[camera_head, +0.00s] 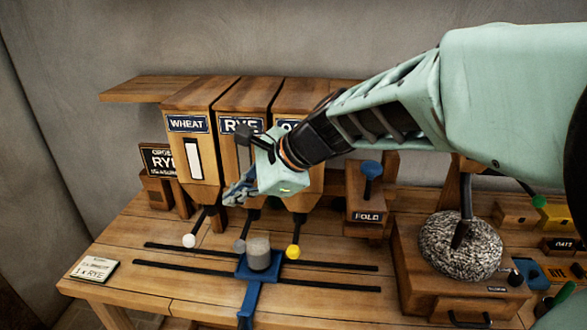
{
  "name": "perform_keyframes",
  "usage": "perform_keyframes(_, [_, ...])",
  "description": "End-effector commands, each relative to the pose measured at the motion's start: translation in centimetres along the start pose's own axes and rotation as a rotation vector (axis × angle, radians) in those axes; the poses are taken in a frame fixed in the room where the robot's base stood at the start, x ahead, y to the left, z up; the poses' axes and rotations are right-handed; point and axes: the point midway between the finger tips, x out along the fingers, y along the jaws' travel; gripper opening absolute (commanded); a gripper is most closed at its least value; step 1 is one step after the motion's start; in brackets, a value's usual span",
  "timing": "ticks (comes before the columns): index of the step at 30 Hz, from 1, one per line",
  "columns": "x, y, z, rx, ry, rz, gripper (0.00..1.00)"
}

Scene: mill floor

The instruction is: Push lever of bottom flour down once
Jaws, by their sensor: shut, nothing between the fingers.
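Three wooden flour bins stand side by side: the wheat bin (187,150), the rye bin (230,100) and a third bin (300,92) whose label is mostly hidden by my arm. Below them hang dark levers, ending in a white knob (189,241), a grey knob (239,245) and a yellow knob (293,252). My gripper (232,197) is shut and empty. It shows in front of the rye bin, above the grey knob, and hides part of that bin's front. A grey cup (259,253) stands on a blue carriage (262,280) beside the grey knob.
Dark rails (330,287) cross the table (200,300). An order sign (158,159) and a card reading 1 x RYE (95,269) are at left. A fold box (366,204) with a blue knob (371,169) and a speckled round stone (460,246) stand at right.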

Motion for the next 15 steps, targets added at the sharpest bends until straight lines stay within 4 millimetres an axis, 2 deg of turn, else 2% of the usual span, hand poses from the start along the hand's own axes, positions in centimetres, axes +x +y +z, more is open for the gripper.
perform_keyframes(8, [-0.2, -0.1, 0.2, -0.007, 0.0, -0.007, 0.0])
perform_keyframes(15, [0.8, 0.7, -0.6, -0.006, 0.0, -0.007, 0.0])
